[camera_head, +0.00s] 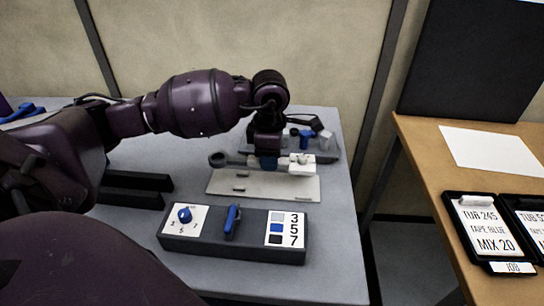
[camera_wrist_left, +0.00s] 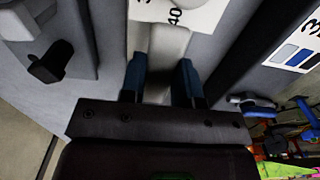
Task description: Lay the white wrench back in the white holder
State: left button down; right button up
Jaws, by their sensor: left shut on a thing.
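My left gripper (camera_head: 268,164) is low over the grey table, with its blue fingers shut on a pale bar, which I take as the white wrench (camera_wrist_left: 167,45). In the left wrist view the bar lies between the fingers (camera_wrist_left: 162,80) and runs up toward a white label with numbers. My right gripper is not in view.
A dark box (camera_head: 232,243) with a blue dial, a blue lever and a number panel stands in front. A grey tray (camera_head: 327,155) with blue parts is behind. Dark bars (camera_head: 135,188) lie left. A wooden table (camera_head: 430,160) with labelled black trays stands right, across a gap.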

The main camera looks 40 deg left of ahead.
aim_at(271, 184)
pick_arm(q)
jog(key=shift+f+b, duration=0.65)
jog(key=shift+f, duration=0.95)
jog(key=shift+f+b, duration=0.4)
jog(key=shift+f, duration=0.5)
jog(key=shift+d+f, duration=0.1)
jog(key=shift+f, duration=0.1)
jog(key=shift+f+b, duration=0.3)
jog(key=shift+f, duration=0.15)
jog(key=c, duration=0.8)
grip_release()
